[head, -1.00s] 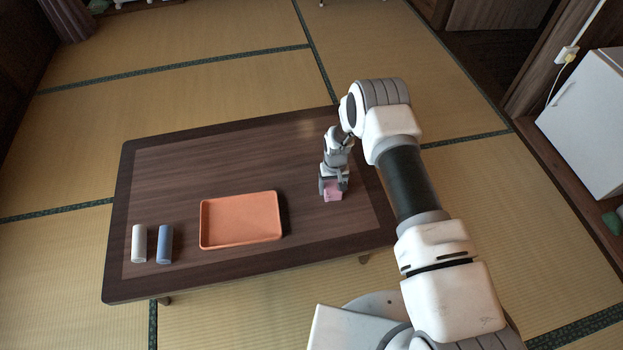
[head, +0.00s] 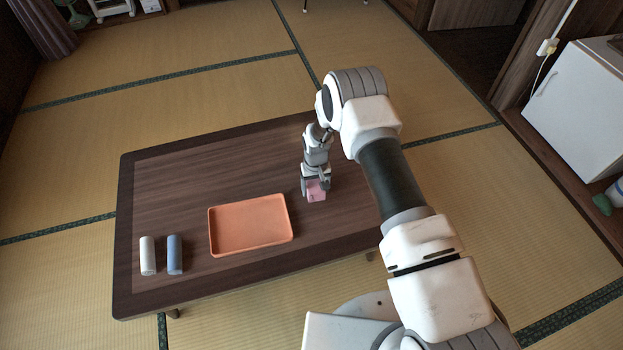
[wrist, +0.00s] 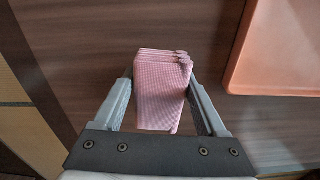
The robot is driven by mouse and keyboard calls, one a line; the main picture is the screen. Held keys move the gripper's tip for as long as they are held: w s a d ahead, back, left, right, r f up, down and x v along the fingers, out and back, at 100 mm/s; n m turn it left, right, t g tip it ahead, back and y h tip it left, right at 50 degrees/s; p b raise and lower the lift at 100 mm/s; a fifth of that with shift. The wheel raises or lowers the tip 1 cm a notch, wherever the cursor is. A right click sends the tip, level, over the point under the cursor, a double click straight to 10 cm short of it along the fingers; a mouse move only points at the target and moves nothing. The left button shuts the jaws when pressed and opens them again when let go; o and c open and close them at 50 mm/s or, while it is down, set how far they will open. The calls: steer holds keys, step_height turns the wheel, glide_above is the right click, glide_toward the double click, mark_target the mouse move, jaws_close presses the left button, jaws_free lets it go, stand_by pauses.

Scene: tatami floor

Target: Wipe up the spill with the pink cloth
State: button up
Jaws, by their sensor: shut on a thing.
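My gripper (head: 316,190) is over the right part of the low dark table (head: 190,165), pointing down. It is shut on the folded pink cloth (head: 316,192). In the wrist view the pink cloth (wrist: 163,85) sits between the two fingers, with its folded layers at the far end. The cloth is at or just above the tabletop; I cannot tell whether it touches. No spill shows clearly in either view; my arm and gripper cover part of the table.
An orange tray (head: 288,222) lies empty on the table, left of my gripper. A white roll (head: 147,256) and a blue roll (head: 175,254) lie at the table's front left. The table's back left is clear. A white cabinet (head: 580,105) stands at the right on the tatami.

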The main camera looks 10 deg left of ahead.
steer(key=shift+s+r+p, duration=0.1)
steer(key=shift+r+p, duration=1.1)
steer(key=shift+r, duration=1.55)
steer(key=shift+d, duration=0.1)
